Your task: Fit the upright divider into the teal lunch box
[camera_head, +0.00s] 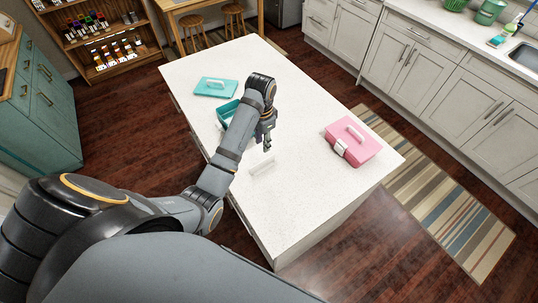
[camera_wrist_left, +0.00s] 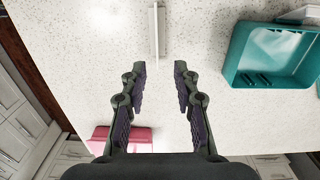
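The white upright divider (camera_head: 262,167) stands on the pale countertop, apart from the lunch box. In the left wrist view the divider (camera_wrist_left: 157,30) is a thin white piece ahead of the fingertips. The open teal lunch box (camera_head: 226,112) is partly hidden behind my left arm. In the left wrist view the teal lunch box (camera_wrist_left: 236,62) is at the right, with dark slots on its floor. My left gripper (camera_head: 267,146) is above the countertop, close to the divider. In its wrist view the gripper (camera_wrist_left: 160,72) is open and empty. My right gripper is not in view.

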